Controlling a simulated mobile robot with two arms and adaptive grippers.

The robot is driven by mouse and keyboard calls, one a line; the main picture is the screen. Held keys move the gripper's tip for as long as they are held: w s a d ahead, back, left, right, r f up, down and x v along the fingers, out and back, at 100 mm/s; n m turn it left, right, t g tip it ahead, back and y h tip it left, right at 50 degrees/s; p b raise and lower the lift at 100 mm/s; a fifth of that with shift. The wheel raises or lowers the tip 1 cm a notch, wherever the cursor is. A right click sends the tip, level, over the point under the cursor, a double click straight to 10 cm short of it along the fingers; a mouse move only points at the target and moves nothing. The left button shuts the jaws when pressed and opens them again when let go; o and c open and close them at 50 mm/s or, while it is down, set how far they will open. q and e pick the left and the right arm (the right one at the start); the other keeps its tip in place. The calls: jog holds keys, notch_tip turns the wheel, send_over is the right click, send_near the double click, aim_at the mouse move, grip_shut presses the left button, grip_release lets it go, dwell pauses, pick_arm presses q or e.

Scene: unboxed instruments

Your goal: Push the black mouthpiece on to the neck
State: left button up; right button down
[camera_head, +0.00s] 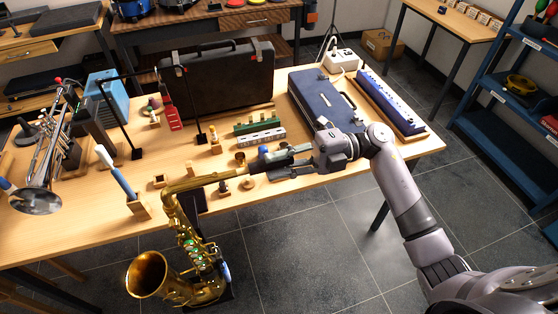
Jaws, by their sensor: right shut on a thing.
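A brass saxophone (178,255) stands upright in front of the table, its bell facing the lower left. Its gold neck (205,181) runs from the top of the body to the right, over the table's front edge. My right gripper (268,163) reaches in from the right and is shut at the neck's free end. The black mouthpiece (257,166) is between its fingers and mostly hidden by them. It appears in line with the neck end and close to it or touching; how far it is on I cannot tell. My left gripper is not in view.
A trumpet (52,145) stands at the left of the wooden table (325,188). Small wooden blocks and stands are near the neck. The front right tabletop is clear.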

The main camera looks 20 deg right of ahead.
aim_at(293, 160)
jog(key=shift+a, duration=0.65)
jog(key=shift+a, duration=0.2)
jog(key=shift+s, duration=0.1)
dwell(0.7)
jog(key=c, duration=1.4)
grip_release()
jog(key=shift+a, duration=0.25)
jog(key=shift+d, duration=0.25)
jog(key=shift+d+f+b, duration=0.15)
jog(key=shift+d+b, duration=0.6)
jog(key=shift+d, duration=2.15)
